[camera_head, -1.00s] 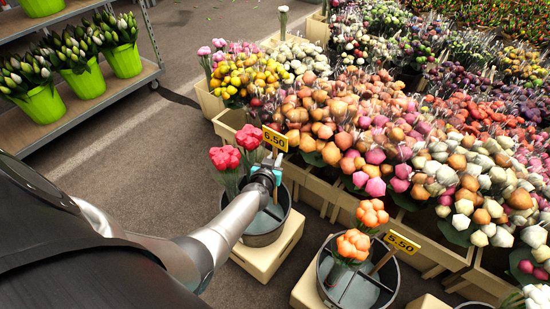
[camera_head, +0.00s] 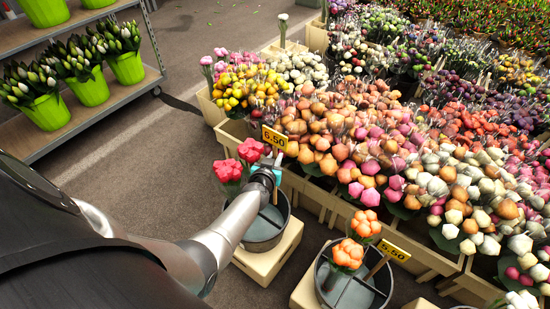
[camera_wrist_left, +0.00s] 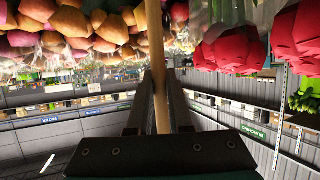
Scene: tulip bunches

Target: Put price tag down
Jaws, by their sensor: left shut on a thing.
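The yellow price tag (camera_head: 274,138) reads 5.50 and stands above a round metal bucket (camera_head: 268,236). My left gripper (camera_head: 274,164) is just below the tag, over the bucket. In the left wrist view my left gripper (camera_wrist_left: 161,105) is shut on the tag's wooden stick (camera_wrist_left: 157,60), which runs between its fingers. Red tulips (camera_head: 239,160) are beside the gripper on the left and also show in the left wrist view (camera_wrist_left: 270,40). My right gripper is not in view.
A second bucket (camera_head: 357,295) holds orange tulips (camera_head: 348,254) and another 5.50 tag (camera_head: 394,250). Crates of mixed tulips (camera_head: 370,150) fill the right. A shelf (camera_head: 75,112) with green pots stands at the upper left. The floor (camera_head: 130,170) between is clear.

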